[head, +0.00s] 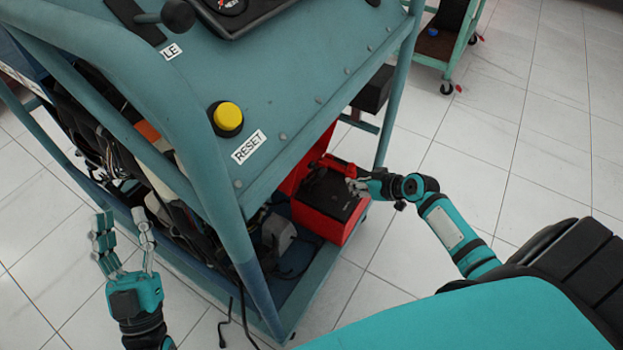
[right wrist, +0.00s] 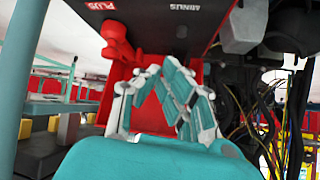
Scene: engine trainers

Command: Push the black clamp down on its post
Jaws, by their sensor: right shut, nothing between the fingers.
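The battery (head: 325,203) has a dark top and sits in a red tray on the lower shelf of the teal engine trainer. In the right wrist view its top carries PLUS and MINUS labels. A red clamp (right wrist: 117,45) is at the PLUS side. A dark shape by the MINUS label, apparently the black clamp (right wrist: 183,31), is hard to separate from the dark battery top; its seating on the post cannot be told. My right gripper (head: 353,181) is shut and empty, its fingertips (right wrist: 156,71) close to the battery. My left gripper (head: 121,222) is open and empty, left of the trainer.
The trainer's panel (head: 300,75) with a yellow RESET button (head: 228,117) overhangs the battery. A teal frame post (head: 397,95) stands behind my right gripper. Hanging cables (right wrist: 262,120) are beside the battery.

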